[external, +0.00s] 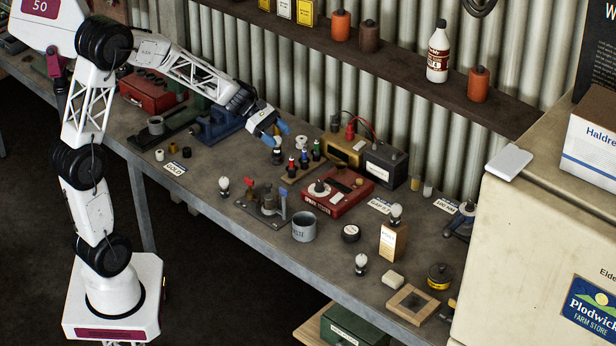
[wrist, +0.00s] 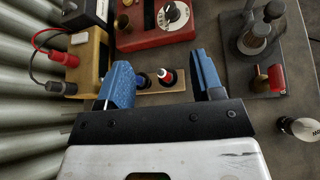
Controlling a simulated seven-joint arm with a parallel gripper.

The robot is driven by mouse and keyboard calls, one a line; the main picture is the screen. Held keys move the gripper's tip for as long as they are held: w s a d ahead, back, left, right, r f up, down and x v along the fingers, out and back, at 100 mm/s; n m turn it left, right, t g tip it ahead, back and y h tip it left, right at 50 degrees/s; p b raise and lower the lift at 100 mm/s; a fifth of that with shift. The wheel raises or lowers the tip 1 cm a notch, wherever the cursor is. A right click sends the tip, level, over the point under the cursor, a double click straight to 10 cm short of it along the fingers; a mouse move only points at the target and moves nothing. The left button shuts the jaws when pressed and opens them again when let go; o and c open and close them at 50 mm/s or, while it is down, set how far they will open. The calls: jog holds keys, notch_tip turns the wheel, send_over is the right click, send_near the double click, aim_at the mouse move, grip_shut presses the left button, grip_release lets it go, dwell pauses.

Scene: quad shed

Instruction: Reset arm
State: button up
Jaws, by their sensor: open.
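My gripper (external: 274,133) has blue fingers and is open above the workbench (external: 200,190), near its back. In the wrist view my gripper (wrist: 163,80) has its two blue fingers spread apart, with nothing held between them. My gripper appears apart from the stand.
A red spark tester box (external: 338,195) and a battery (external: 385,165) with leads are right of the gripper. A cream cabinet (external: 530,240) bounds the right.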

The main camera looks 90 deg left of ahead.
jog(key=s+d+r+m+g, duration=0.2)
jog(key=s+d+m, duration=0.15)
jog(key=d, duration=0.45)
jog(key=s+d+r+m+g+y, duration=0.1)
jog(key=s+d+m+g, duration=0.2)
jog(key=d+m, duration=0.35)
jog(key=s+d+r+m+g, duration=0.2)
jog(key=s+d+m, duration=0.1)
jog(key=d, duration=0.7)
jog(key=s+d+m+y, duration=0.3)
jog(key=s+m, duration=0.3)
jog(key=s, duration=0.2)
jog(key=s+d+r+m+y, duration=0.1)
jog(key=s+d+m+y, duration=0.2)
jog(key=s+d+m, duration=0.3)
jog(key=shift+s+d+m, duration=0.25)
jog(key=shift+s+m, duration=0.55)
jog(key=shift+s, duration=0.3)
